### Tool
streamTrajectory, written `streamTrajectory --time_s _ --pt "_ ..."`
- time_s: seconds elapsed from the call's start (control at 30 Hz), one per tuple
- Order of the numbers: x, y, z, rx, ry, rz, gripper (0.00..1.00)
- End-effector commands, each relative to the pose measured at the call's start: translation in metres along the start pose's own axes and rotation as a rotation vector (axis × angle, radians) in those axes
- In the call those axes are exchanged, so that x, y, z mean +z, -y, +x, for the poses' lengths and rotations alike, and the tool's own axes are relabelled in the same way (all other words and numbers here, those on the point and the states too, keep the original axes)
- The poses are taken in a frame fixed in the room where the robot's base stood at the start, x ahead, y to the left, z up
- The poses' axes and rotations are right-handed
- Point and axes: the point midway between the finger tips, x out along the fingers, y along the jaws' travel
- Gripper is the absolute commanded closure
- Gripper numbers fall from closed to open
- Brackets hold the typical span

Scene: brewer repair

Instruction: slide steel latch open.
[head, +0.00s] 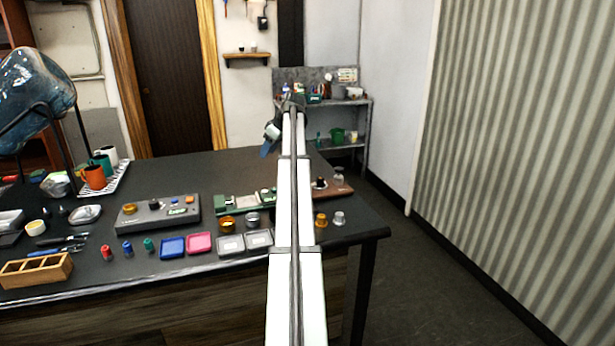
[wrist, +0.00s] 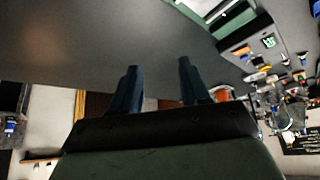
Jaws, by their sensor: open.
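A low green and pale device (head: 240,202) lies on the dark table, left of my arm in the head view. Part of a green and pale body with a bright metal strip (wrist: 228,12) shows at the top right of the wrist view. I cannot make out the steel latch for certain. My gripper (head: 268,142) is raised above the far part of the table, away from the device. In the wrist view my gripper (wrist: 160,82) has its two blue fingers apart with nothing between them. My arm hides part of the table's right side.
A grey box with knobs (head: 158,213) stands left of the device. Blue tray (head: 172,247), pink tray (head: 199,243) and small jars line the front. Mugs (head: 94,178) stand on a rack at left. The table's far middle (head: 200,170) is clear.

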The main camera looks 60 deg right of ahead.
Motion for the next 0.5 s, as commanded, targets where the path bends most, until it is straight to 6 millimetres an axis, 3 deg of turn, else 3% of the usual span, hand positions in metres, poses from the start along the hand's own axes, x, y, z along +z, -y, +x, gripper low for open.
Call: streamTrajectory --time_s 0.03,0.2,0.33,0.5 --pt "0.024 -0.015 -0.018 0.010 0.021 0.007 0.54" --pt "0.089 -0.047 -0.066 0.024 0.084 0.013 0.54" --pt "0.122 -0.059 -0.091 0.027 0.116 0.017 0.54" --pt "0.141 -0.064 -0.103 0.027 0.136 0.019 0.54"
